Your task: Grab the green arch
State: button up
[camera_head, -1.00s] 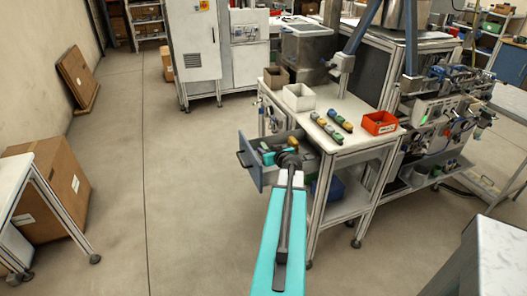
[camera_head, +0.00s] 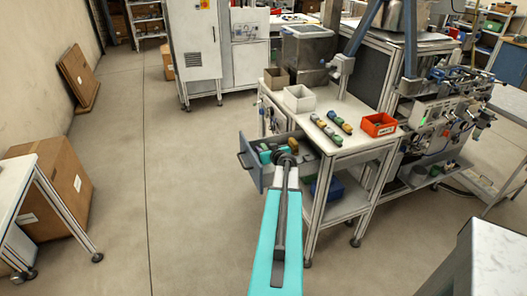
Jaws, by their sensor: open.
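A grey drawer (camera_head: 247,162) stands pulled out to the left from the white workbench. Several small pieces lie in it, among them a greenish one (camera_head: 265,147); they are too small for me to tell which is a green arch. My turquoise and dark arm reaches up from the bottom to the drawer. My gripper (camera_head: 268,156) is open at the arm's far end, over the drawer, partly hidden behind the dark wrist joint. I cannot see anything between its fingers. More small green pieces (camera_head: 333,136) lie in rows on the bench top.
The white workbench (camera_head: 352,147) carries an orange-red bin (camera_head: 379,125), a white bin (camera_head: 299,98) and a brown bin (camera_head: 276,79). A blue bin (camera_head: 328,188) is on its lower shelf. A grey-white worktop (camera_head: 501,250) is at bottom right.

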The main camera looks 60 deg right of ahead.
aim_at(264, 147)
jog(key=shift+w+d+f, duration=0.2)
jog(key=shift+w+d, duration=0.05)
jog(key=shift+w, duration=0.1)
dwell(0.4)
grip_shut()
jog(key=shift+r, duration=0.15)
jog(key=shift+r+b, duration=0.85)
jog(key=shift+r, duration=4)
